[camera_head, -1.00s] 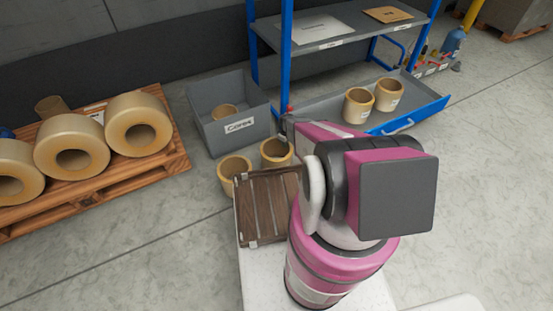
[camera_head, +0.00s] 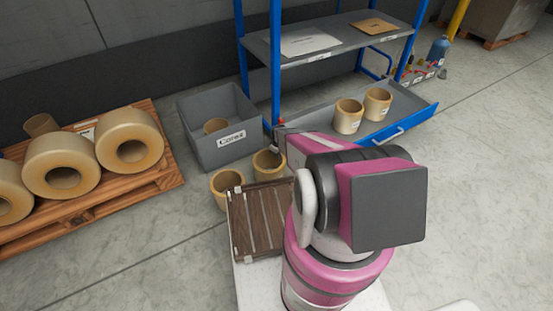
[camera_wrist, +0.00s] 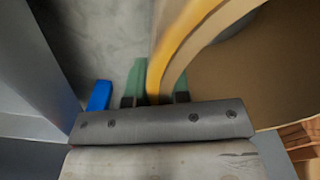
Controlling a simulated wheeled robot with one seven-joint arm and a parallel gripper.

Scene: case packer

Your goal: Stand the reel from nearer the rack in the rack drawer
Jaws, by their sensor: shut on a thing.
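Two tan reels stand on the floor by my wooden-slatted deck. The one nearer the rack (camera_head: 268,166) is partly behind my arm; the other reel (camera_head: 227,189) is to its left. In the wrist view my gripper (camera_wrist: 158,90) has its green-tipped fingers on either side of a tan reel's curved wall (camera_wrist: 178,42), shut on it. This seems to be the reel nearer the rack. In the head view my arm mostly hides the gripper. The blue-fronted rack drawer (camera_head: 405,128) is pulled out, with two reels (camera_head: 348,117) (camera_head: 377,104) standing in it.
A grey bin (camera_head: 231,140) labelled Cores holds one reel, close behind the floor reels. The rack's blue post (camera_head: 275,70) rises near my gripper, with a shelf (camera_head: 340,45) above the drawer. A pallet (camera_head: 160,182) with large rolls is at left. Floor at right is clear.

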